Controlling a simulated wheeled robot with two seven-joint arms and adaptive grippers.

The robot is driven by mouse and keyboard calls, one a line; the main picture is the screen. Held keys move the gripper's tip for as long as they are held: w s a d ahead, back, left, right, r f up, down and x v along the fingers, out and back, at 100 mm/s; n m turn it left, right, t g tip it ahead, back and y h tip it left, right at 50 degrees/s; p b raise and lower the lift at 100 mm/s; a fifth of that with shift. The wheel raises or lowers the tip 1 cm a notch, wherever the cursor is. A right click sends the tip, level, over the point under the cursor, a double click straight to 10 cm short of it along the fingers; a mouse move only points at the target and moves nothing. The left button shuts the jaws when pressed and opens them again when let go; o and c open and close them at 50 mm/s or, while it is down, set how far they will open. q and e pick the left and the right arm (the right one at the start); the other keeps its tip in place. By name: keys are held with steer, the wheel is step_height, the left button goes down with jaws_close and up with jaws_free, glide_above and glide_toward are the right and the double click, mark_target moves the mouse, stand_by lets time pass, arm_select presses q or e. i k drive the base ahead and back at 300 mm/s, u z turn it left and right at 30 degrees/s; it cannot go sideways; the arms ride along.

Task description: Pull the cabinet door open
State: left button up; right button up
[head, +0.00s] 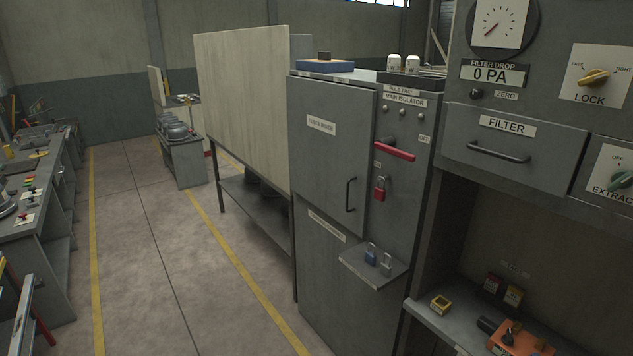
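The grey cabinet (322,275) stands right of centre in the head view. Its upper door (325,165) carries a label reading "FUSES INSIDE" and looks shut. A dark vertical bar handle (350,195) sits near the door's right edge. To the right of the door, the isolator panel has a red lever (395,150) lying roughly across, with a red padlock (381,188) hanging below it. Neither of my grippers is in view.
A small shelf (372,268) with a blue and a grey padlock juts out below the door. A filter drawer (515,150) and a bench (450,325) with small items are at right. A workbench (40,215) lines the left. The floor (170,270) between is clear.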

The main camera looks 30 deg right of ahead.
mark_target(331, 125)
steer(key=i, duration=3.65)
steer(key=z, duration=1.25)
